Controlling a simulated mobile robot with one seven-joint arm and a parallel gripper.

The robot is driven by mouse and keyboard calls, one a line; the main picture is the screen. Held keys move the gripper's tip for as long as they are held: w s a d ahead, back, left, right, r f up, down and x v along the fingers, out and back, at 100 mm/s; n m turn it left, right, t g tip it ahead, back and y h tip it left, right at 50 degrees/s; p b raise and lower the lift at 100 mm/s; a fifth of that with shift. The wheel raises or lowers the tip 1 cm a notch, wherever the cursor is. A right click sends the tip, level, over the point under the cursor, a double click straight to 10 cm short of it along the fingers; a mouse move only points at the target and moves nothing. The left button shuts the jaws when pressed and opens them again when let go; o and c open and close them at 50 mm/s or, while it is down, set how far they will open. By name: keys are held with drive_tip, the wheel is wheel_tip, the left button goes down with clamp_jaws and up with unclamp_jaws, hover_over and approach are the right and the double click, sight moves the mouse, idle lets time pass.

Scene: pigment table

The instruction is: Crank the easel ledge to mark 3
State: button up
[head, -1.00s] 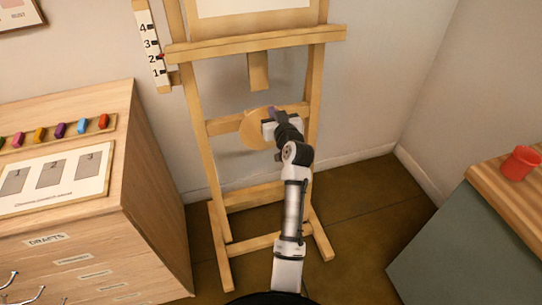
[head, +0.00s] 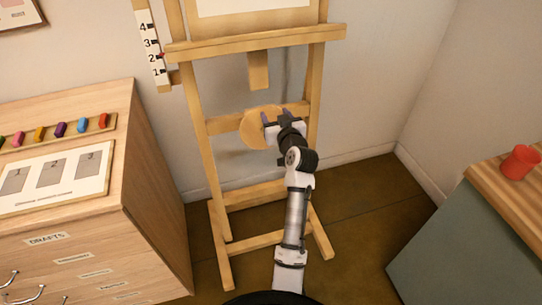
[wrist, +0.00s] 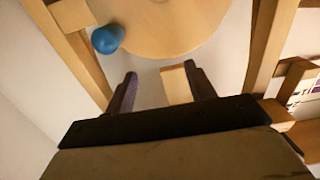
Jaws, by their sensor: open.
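The wooden easel's ledge (head: 255,41) runs across its upper part. A white scale strip (head: 150,45) numbered 1 to 4 is at its left, with a small red pointer (head: 162,55) by mark 2, slightly above it. The round wooden crank wheel (head: 253,132) is on the easel's middle crossbar, partly hidden by my gripper (head: 275,120) in the head view. In the wrist view the wheel (wrist: 165,25) shows a blue knob (wrist: 107,38) at its edge. My gripper (wrist: 165,86) is open and empty; the knob is outside the fingers, beyond the left one.
A wooden drawer cabinet (head: 150,185) with several coloured pigment sticks and a numbered card (head: 55,178) stands at the left. A counter at the right holds a red cup (head: 520,162). The floor (head: 350,215) between easel and counter is clear.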

drive_tip(key=v, duration=0.6)
drive_tip(key=shift+s, duration=0.25)
drive_tip(key=shift+d, duration=0.1)
